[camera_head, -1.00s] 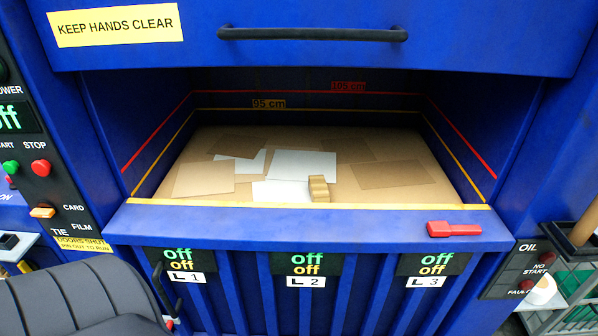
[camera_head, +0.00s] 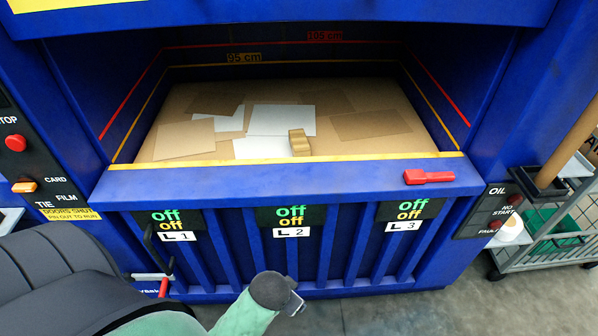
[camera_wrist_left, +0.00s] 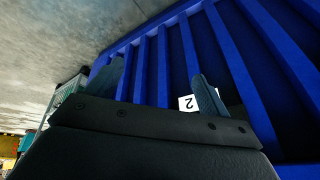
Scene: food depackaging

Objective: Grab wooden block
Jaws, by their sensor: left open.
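The wooden block (camera_head: 299,142) is small and tan with layered bands. It stands near the front edge of the blue machine's open chamber, at the edge of a white sheet, in the head view. My left gripper (camera_head: 296,302) is low in front of the machine, well below and apart from the block, and mostly hidden behind its own wrist. In the left wrist view its two fingers (camera_wrist_left: 157,85) are spread with nothing between them, facing the ribbed blue front and the "2" label. The block is not in that view. My right gripper is not in view.
Flat brown and white sheets lie on the chamber floor (camera_head: 380,146). The blue front ledge (camera_head: 250,176) carries a red handle-like piece (camera_head: 428,177) at right. A black bar handle (camera_head: 158,248) sticks out at lower left. A grey cart (camera_head: 550,245) stands at right.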

